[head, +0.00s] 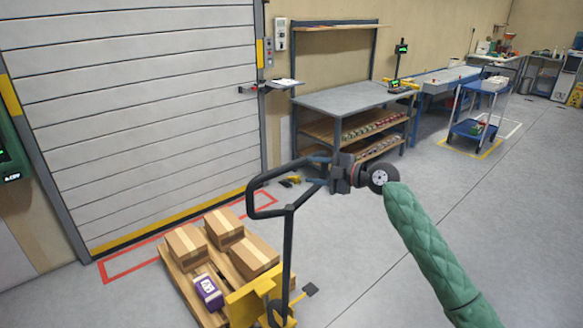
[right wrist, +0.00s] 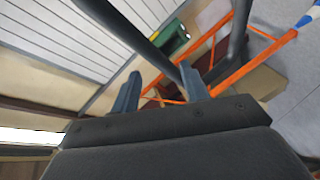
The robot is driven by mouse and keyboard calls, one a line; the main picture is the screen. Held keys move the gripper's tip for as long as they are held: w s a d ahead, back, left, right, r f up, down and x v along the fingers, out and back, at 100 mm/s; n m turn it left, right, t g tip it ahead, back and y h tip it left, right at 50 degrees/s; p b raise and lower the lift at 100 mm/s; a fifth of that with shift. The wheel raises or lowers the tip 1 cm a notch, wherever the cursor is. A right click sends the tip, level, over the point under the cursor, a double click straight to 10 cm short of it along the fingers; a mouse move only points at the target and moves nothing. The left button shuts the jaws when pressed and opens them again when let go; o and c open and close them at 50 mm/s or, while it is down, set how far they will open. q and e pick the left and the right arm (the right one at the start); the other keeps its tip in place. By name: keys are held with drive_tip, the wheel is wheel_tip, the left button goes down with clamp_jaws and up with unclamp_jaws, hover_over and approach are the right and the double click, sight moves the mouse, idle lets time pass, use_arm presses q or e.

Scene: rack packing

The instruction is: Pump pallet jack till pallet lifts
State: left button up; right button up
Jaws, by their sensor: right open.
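The pallet jack has a yellow body (head: 262,296) and a dark upright shaft (head: 288,250) with a loop handle (head: 251,200) on top. A wooden pallet (head: 178,276) with boxes stands by the jack; its gap to the floor cannot be made out. My right gripper (head: 316,171) is open at the right end of the loop, its fingers close to the bars; contact cannot be told. In the right wrist view the fingers (right wrist: 160,75) are apart, and a dark handle bar (right wrist: 135,38) runs behind the right finger. My left gripper is out of view.
Cardboard boxes (head: 187,243) and a purple box (head: 208,291) sit on the pallet. A shutter door (head: 140,120) is behind, with a red floor outline (head: 120,270). A workbench (head: 345,98) and blue cart (head: 470,130) stand farther back. Floor at right is clear.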

sight(295, 166)
drive_tip(key=n, duration=0.2)
drive_tip(key=a+n, duration=0.1)
drive_tip(key=n+p, duration=0.1)
drive_tip(key=n, duration=0.1)
drive_tip(key=shift+w+a+r+n, duration=0.1)
drive_tip(key=shift+a+r+n, duration=0.05)
drive_tip(key=shift+r+n, duration=0.15)
drive_tip(key=p+x, duration=0.3)
drive_tip(key=x, duration=0.2)
drive_tip(key=shift+w+a, duration=0.15)
drive_tip(key=shift+a, duration=0.15)
drive_tip(key=shift+w+a+f+p, duration=0.2)
drive_tip(key=shift+w+a+p, duration=0.1)
drive_tip(key=shift+a, duration=0.15)
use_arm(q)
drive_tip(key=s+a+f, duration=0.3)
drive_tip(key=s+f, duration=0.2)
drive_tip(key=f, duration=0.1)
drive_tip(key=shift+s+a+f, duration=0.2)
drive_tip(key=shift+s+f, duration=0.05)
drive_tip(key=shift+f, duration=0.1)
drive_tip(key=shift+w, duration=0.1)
use_arm(e)
clamp_jaws()
